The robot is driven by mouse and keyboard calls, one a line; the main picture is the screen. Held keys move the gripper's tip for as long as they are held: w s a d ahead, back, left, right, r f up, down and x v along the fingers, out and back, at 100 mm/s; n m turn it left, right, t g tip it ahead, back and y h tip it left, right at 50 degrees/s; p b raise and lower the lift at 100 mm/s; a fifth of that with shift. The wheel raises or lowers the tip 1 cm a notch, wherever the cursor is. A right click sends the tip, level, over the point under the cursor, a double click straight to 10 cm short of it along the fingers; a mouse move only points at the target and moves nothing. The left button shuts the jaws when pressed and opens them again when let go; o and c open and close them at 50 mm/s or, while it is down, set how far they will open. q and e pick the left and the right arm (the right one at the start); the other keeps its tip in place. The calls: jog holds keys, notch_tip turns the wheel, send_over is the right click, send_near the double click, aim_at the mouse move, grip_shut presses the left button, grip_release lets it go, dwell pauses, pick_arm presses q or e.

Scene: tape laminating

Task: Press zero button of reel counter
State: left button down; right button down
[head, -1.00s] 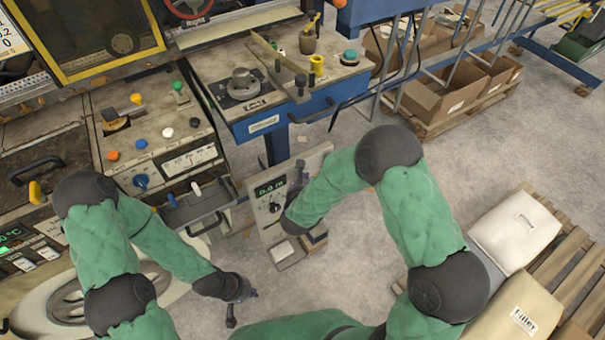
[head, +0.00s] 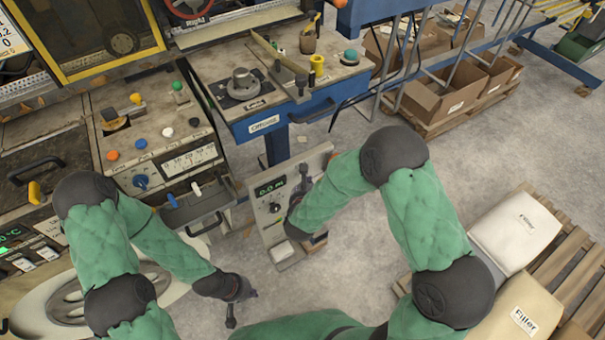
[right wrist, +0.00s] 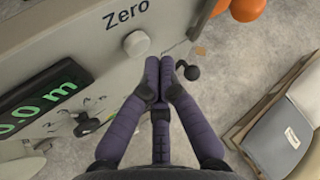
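The reel counter (head: 265,217) is a light panel with a green digital display (head: 270,187), standing below the blue-framed bench in the head view. In the right wrist view its display (right wrist: 40,98) shows at the left. The zero button (right wrist: 136,44) is a round pale knob under the word "Zero". My right gripper (right wrist: 159,66) is shut and empty, its fingertips together just below and right of the button; contact is not visible. In the head view the right gripper (head: 303,175) is at the panel's upper right. My left gripper (head: 243,294) hangs low over the floor, its fingers unclear.
A dark knob (head: 274,208) sits below the display. A control console (head: 160,140) with coloured knobs stands left of the counter. Filler bags (head: 515,230) lie on a pallet at the right. The grey floor between is clear.

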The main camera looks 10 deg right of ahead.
jog(key=shift+s+d, duration=0.3)
jog(key=shift+s, duration=0.5)
jog(key=shift+s+d, duration=0.25)
jog(key=shift+s, duration=0.55)
jog(key=shift+s+d, duration=0.3)
jog(key=shift+s, duration=0.5)
